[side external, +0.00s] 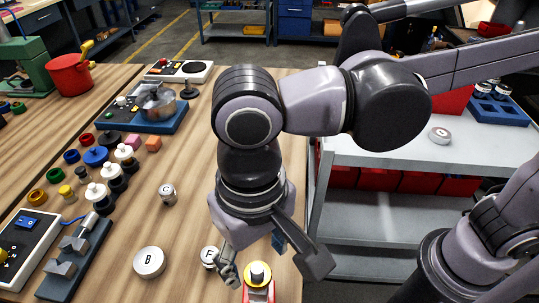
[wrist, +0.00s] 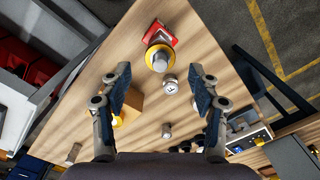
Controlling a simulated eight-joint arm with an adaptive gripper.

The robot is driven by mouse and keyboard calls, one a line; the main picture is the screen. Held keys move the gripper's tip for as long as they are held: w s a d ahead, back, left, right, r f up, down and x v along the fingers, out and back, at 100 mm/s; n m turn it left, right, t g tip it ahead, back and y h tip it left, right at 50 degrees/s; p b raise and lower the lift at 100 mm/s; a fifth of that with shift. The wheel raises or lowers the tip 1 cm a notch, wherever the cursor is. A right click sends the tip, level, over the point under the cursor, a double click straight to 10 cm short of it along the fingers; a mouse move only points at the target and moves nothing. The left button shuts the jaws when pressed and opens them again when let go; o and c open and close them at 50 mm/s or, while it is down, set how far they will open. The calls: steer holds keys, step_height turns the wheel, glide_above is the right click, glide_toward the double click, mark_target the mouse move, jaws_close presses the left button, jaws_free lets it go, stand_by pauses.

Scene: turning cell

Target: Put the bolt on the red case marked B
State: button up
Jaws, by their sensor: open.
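My gripper (side external: 273,258) is open and empty, pointing down above the front of the wooden bench; its two fingers also show apart in the wrist view (wrist: 160,72). A small red case (side external: 259,295) stands near the bench's front edge, below the gripper; it also shows in the wrist view (wrist: 147,42). A yellow ring with a pale round top (side external: 258,273) sits on or against it. A round silver tin marked B (side external: 149,262) lies to the left, and no B is readable on the red case. I cannot make out a bolt for certain.
A tin marked F (side external: 209,257) stands close left of the gripper, and one marked C (side external: 168,193) farther back. A tan block (wrist: 130,104) lies by one finger in the wrist view. Several coloured pieces (side external: 96,157) crowd the left. A grey cart (side external: 400,155) stands right.

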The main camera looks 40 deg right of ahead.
step_height(320, 180, up, 4)
steer(key=shift+d+r, duration=0.1)
steer(key=shift+r, duration=0.1)
steer(key=w+d+f+t+y, duration=0.1)
steer(key=w+d+f+t, duration=0.1)
steer(key=w+d, duration=0.5)
steer(key=w+d+f+t+y, duration=0.1)
steer(key=w+d+f, duration=0.1)
steer(key=d, duration=0.8)
steer(key=d+f+t+h, duration=0.1)
steer(key=d+f+t, duration=0.1)
steer(key=d, duration=0.6)
steer(key=d+f+t+h, duration=0.1)
steer(key=d+f+t, duration=0.1)
steer(key=d, duration=0.6)
steer(key=shift+w+d+f, duration=0.25)
steer(key=shift+f, duration=0.25)
